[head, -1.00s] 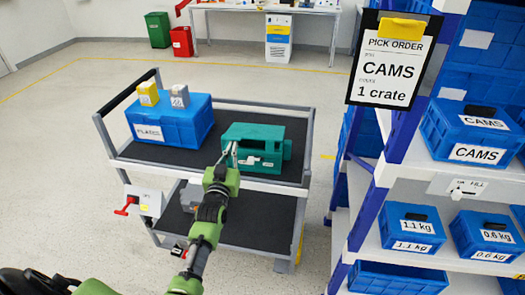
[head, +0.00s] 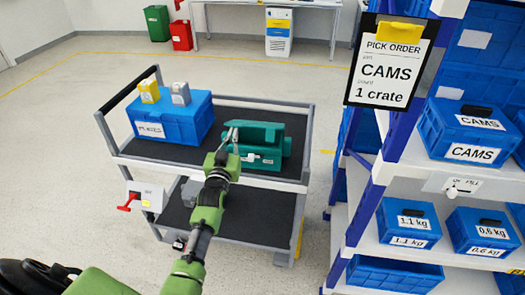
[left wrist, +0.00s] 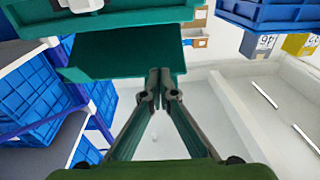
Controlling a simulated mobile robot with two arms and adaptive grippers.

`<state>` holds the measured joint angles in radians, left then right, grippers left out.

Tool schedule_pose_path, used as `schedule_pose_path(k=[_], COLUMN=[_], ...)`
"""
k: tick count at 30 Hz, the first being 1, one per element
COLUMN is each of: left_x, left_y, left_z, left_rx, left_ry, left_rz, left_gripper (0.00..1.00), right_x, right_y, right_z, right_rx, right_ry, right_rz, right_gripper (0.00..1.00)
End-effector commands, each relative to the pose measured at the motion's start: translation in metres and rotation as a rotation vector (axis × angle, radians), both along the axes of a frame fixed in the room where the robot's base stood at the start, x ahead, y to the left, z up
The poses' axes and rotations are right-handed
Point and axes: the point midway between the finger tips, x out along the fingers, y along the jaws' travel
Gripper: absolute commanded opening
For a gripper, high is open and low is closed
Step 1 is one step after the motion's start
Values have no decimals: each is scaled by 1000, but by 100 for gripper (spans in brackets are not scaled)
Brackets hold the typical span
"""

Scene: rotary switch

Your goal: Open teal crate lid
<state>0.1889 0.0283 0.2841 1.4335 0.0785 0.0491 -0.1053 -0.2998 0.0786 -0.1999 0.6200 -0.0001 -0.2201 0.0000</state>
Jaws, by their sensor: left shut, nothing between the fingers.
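The teal crate (head: 268,157) sits on the right half of the cart's top shelf, with small white parts on its front. Its upper part is stepped, and I cannot tell whether the lid is raised. My left gripper (head: 231,134) is at the crate's left front upper edge, its fingers together and empty. In the left wrist view the fingers (left wrist: 162,80) meet close to a dark teal panel (left wrist: 125,52) of the crate; contact is unclear. A white part (left wrist: 84,4) shows at the top of that view. My right gripper is not in view.
A blue crate (head: 185,127) with a yellow and a grey box on it stands left on the cart (head: 110,135). A shelf rack with blue crates (head: 470,135) rises at right. A pick order sign (head: 390,62) hangs there. The floor left is clear.

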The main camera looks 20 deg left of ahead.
Motion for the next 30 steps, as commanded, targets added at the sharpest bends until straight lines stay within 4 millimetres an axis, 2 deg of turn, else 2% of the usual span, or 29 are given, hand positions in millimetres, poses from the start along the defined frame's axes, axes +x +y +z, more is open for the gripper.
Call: schedule_pose_path(k=[9,22,30], left_x=[13,16,32], left_y=[4,5,9], left_z=[19,21,29], left_rx=[0,0,0], left_ry=[-1,0,-1], left_rz=[0,0,0], left_gripper=[0,0,0], right_x=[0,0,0], right_y=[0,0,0], right_z=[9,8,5], right_rx=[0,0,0], right_ry=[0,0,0], right_rz=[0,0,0], right_gripper=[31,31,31])
